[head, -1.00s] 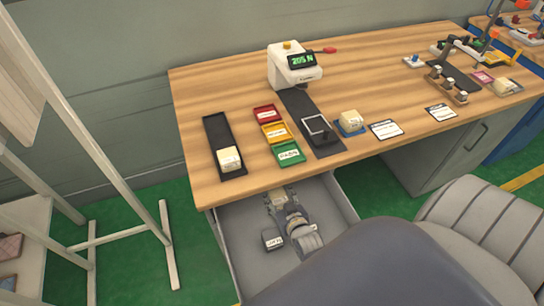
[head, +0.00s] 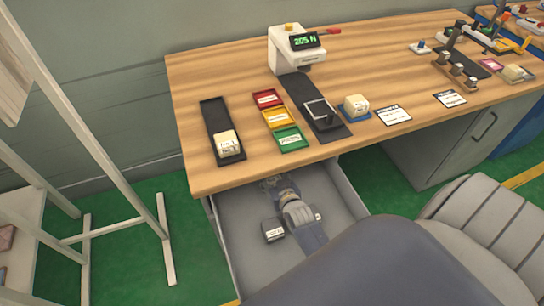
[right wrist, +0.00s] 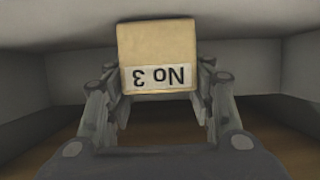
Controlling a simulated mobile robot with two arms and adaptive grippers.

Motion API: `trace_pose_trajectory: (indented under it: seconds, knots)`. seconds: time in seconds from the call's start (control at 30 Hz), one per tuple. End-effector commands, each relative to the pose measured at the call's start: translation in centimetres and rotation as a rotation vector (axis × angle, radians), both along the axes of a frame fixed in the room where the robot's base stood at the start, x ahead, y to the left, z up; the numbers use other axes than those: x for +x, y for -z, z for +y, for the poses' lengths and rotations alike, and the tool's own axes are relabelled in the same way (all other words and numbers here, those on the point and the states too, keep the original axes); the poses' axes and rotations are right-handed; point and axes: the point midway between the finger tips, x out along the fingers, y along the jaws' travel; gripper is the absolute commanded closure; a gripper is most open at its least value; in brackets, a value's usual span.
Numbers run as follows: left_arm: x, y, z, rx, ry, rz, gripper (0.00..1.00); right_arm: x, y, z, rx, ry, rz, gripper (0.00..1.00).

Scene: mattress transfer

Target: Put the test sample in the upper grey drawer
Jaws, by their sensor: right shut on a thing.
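The test sample (right wrist: 157,45) is a pale tan block labelled "No 3", upside down in the right wrist view. My right gripper (right wrist: 158,98) is shut on it, one finger at each side. In the head view my right gripper (head: 270,184) reaches down into the open grey drawer (head: 246,262), close under the desk's front edge. The sample cannot be made out there. Grey walls surround the sample in the wrist view; I cannot tell whether it touches the drawer floor. My left gripper is not in view.
A dark labelled block (head: 273,230) lies in the drawer left of my wrist. The wooden desk (head: 200,90) overhangs the drawer. A black tray (head: 209,112) holding pale blocks and a green tray (head: 292,139) stand above. A grey chair (head: 470,235) is at the right.

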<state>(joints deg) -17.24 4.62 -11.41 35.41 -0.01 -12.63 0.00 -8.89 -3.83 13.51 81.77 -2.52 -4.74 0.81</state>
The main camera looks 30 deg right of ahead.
Motion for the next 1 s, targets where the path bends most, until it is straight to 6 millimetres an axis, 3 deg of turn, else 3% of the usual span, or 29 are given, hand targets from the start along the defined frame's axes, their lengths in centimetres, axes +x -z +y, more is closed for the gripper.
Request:
trace_pose_trajectory:
  seconds: [0.23,0.27,0.33,0.77,1.0]
  knots:
    - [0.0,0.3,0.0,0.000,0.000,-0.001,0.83,0.0,0.4,0.0,0.000,0.000,0.001,0.73]
    - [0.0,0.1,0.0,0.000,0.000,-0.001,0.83,0.0,0.3,0.0,0.000,0.000,0.001,0.44]
    - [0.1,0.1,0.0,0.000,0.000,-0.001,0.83,-0.1,0.3,0.0,0.000,0.000,0.001,0.31]
    - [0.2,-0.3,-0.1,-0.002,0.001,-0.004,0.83,-0.1,-0.3,0.0,0.000,0.000,0.000,0.31]
    - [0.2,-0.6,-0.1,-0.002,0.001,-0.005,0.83,-3.3,-1.4,0.8,0.001,0.000,0.003,0.31]
